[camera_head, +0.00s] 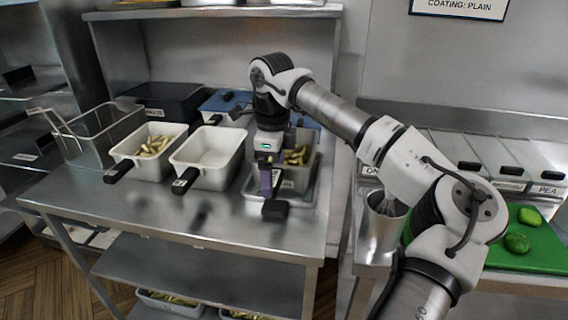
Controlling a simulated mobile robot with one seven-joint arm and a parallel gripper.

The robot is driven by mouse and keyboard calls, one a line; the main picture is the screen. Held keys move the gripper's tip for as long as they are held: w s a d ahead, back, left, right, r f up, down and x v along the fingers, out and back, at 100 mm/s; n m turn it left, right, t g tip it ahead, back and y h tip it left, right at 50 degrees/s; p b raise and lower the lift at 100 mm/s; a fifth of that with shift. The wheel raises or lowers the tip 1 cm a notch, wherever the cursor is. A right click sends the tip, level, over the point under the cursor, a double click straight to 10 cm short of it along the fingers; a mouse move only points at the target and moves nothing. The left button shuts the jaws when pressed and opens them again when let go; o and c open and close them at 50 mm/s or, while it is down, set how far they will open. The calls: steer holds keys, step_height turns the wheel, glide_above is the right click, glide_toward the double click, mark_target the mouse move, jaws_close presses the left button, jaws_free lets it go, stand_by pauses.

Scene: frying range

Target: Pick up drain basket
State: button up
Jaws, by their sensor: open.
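Several basket-like containers with handles stand in a row on the steel table. A grey metal container (297,180) at the right of the row holds green-yellow pieces, sits in a shallow tray (308,197), and has a dark handle end (275,209) pointing to the front. My gripper (267,187) points down at this container's front left, just above the handle. It is open and nothing shows between its fingers; whether it touches the handle I cannot tell. A wire-handled metal basket (108,125) stands at the far left. Which one is the drain basket no readable label shows.
Two white pans, one with food pieces (128,165) and one empty (212,150), stand left of my gripper, black handles forward. Dark and blue boxes stand behind. The table's front (200,222) is clear. A steel cup (384,222) and green board (540,250) are at right.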

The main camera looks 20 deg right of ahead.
steer(key=shift+f, duration=0.5)
steer(key=c, duration=1.2)
steer(key=shift+c, duration=0.2)
steer(key=shift+r, duration=0.15)
